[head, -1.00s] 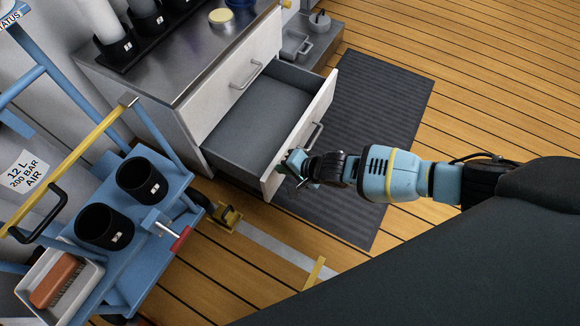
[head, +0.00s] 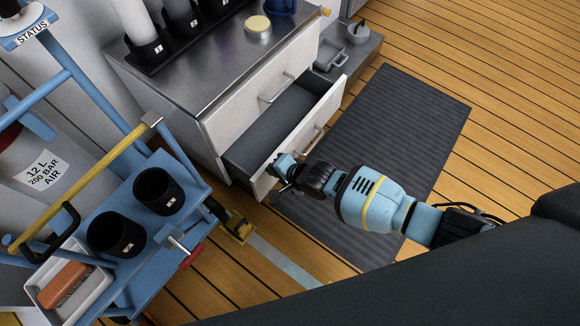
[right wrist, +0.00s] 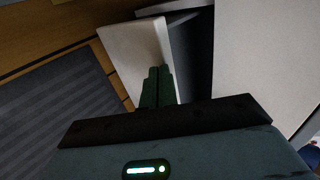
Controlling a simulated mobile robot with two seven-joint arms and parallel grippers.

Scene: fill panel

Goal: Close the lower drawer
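My left gripper is not in view.
A blue trolley (head: 185,240) with black cups (head: 158,191) and a brush tray (head: 70,290) stands at the left. The upper drawer above is shut. A dark ribbed mat (head: 400,130) lies on the open wooden floor at the right.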

